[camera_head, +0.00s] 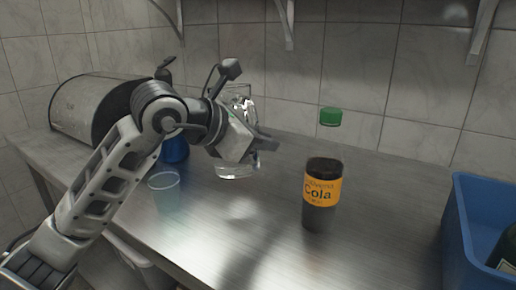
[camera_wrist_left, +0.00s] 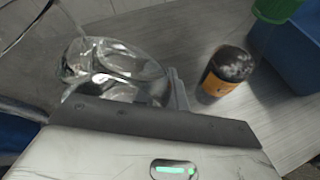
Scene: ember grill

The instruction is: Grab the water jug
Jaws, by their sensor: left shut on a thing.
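The water jug is clear glass (camera_head: 236,171) and stands mostly behind my left gripper (camera_head: 262,140) in the head view. Its glass rim and body also show in the left wrist view (camera_wrist_left: 115,62), close in front of the gripper. My left gripper is shut on the jug, with one finger visible along its right side. The gripper and wrist hide much of the jug in the head view, so I cannot tell whether its base touches the table. My right gripper is in neither view.
A cola bottle (camera_head: 322,190) with an orange label stands right of the jug, with a green cap (camera_head: 330,117) above it. A clear cup (camera_head: 164,190) and a blue object (camera_head: 175,149) are left. A blue crate (camera_head: 462,215) is at right. The metal table's front middle is clear.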

